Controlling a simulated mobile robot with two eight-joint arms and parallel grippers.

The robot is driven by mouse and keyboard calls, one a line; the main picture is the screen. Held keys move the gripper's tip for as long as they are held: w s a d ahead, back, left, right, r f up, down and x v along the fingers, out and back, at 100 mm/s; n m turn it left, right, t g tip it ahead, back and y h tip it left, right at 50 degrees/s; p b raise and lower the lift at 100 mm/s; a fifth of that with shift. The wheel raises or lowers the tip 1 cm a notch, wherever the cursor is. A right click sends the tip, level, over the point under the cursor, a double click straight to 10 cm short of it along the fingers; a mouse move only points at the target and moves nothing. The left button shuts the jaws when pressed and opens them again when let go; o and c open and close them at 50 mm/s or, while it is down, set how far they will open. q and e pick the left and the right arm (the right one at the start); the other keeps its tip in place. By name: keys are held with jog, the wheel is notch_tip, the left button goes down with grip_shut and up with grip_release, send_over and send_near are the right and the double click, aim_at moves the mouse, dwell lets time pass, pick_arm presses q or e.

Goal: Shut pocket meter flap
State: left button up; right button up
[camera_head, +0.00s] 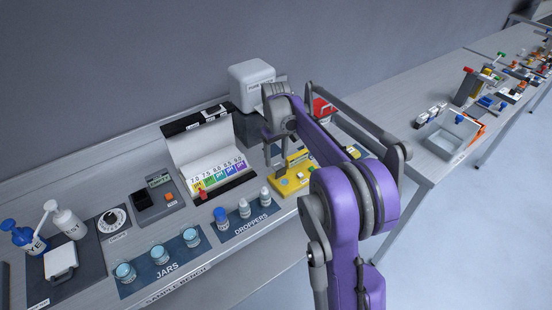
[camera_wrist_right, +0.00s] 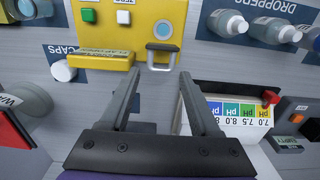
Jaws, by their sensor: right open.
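A yellow meter (camera_head: 291,188) sits on the bench, partly hidden by my right arm. In the right wrist view the yellow meter (camera_wrist_right: 102,37) has a green button, a white button and a pale blue round window. A metal loop handle (camera_wrist_right: 163,47) sits at its near edge. I cannot tell how far its flap stands open. My right gripper (camera_wrist_right: 159,76) is open and empty, its fingertips just short of the handle and to either side of it. In the head view the right gripper (camera_head: 279,165) is over the meter, partly hidden. My left gripper is not in view.
A white pH chart (camera_head: 217,174) stands left of the meter and close to my right finger in the wrist view. Dropper bottles (camera_head: 244,208) and jars (camera_head: 158,253) are in front. A dark device (camera_head: 155,205) and a white-topped dispenser (camera_head: 251,83) stand further back.

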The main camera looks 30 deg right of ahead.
jog(key=shift+f, duration=0.6)
grip_shut()
